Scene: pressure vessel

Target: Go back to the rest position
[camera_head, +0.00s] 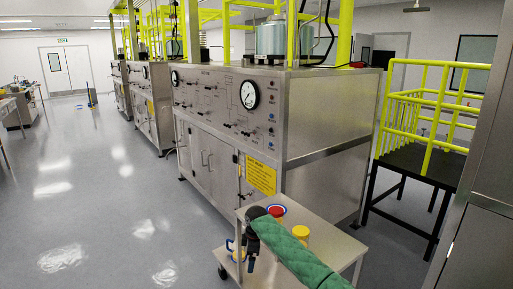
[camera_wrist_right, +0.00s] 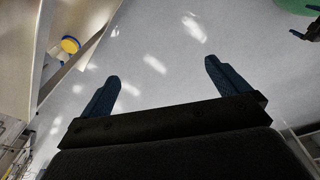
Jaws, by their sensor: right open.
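My right arm, in a green sleeve, reaches in from the bottom right of the head view. Its right gripper (camera_head: 241,254) is beside the left edge of a small metal cart (camera_head: 348,246). In the right wrist view, the fingers of my right gripper (camera_wrist_right: 161,78) are spread wide with only grey floor between them. At the top right of that view are a green sleeve and part of a dark gripper, seemingly my left gripper (camera_wrist_right: 306,27); its jaws are cut off and unclear. The left gripper is not in the head view.
The cart holds a red-topped container (camera_head: 277,210) and a yellow-lidded jar (camera_head: 301,232), close to my right arm. A steel pressure-test cabinet (camera_head: 330,150) stands behind. A black platform with yellow rails (camera_head: 423,160) is at right. Open floor (camera_head: 90,200) lies at left.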

